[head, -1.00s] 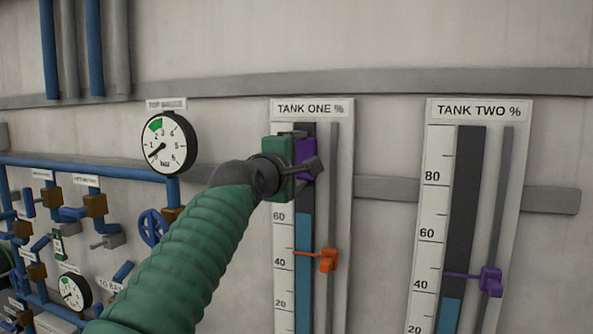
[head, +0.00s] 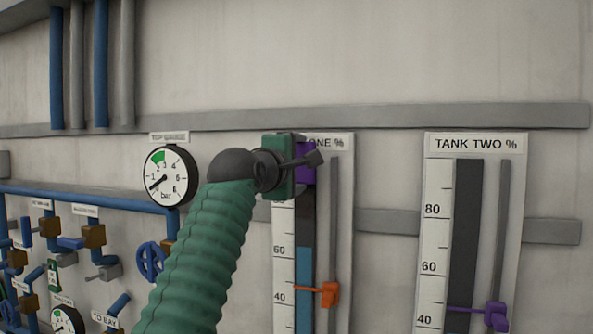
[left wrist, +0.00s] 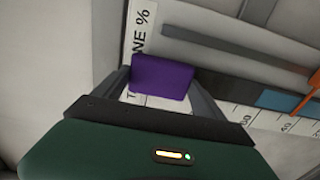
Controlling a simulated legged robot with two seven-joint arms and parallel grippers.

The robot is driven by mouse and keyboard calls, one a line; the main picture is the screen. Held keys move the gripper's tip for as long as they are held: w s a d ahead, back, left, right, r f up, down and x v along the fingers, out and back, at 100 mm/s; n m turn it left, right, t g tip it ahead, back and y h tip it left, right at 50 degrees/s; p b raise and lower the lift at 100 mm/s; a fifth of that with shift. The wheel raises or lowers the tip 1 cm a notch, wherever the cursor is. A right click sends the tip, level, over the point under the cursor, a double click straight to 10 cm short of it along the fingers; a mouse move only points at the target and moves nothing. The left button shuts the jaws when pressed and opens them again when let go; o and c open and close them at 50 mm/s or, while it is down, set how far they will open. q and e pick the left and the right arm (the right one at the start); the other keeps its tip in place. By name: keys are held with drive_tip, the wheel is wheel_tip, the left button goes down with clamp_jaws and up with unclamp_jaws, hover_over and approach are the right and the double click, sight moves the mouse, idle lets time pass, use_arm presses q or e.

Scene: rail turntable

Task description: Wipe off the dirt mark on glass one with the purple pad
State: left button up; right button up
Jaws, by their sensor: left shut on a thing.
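My left gripper (head: 306,162) is shut on the purple pad (head: 306,176). It holds the pad at the top of the tank one gauge, covering part of the TANK ONE label. In the left wrist view the purple pad (left wrist: 162,76) sits between the fingers, in front of the gauge's top end. Whether the pad touches the glass I cannot tell. Glass one (head: 306,232) is the dark upright tube with a blue lower part, below the gripper. No dirt mark shows on its visible part; the pad and gripper hide its top. My right gripper is out of view.
An orange pointer (head: 329,294) sits near 40 beside glass one. The tank two gauge (head: 468,230) with a purple pointer (head: 495,314) stands to the right. A round dial (head: 170,176), blue pipes and valves are on the wall to the left.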

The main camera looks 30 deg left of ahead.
sight(304, 220)
use_arm(q)
drive_tip(key=shift+f+b, duration=5.35)
drive_tip(key=shift+f, duration=1.05)
wheel_tip(304, 220, up, 10)
drive_tip(key=p, duration=1)
drive_tip(key=shift+p, duration=0.4)
drive_tip(key=shift+r+p, duration=0.45)
drive_tip(key=shift+r, duration=1.05)
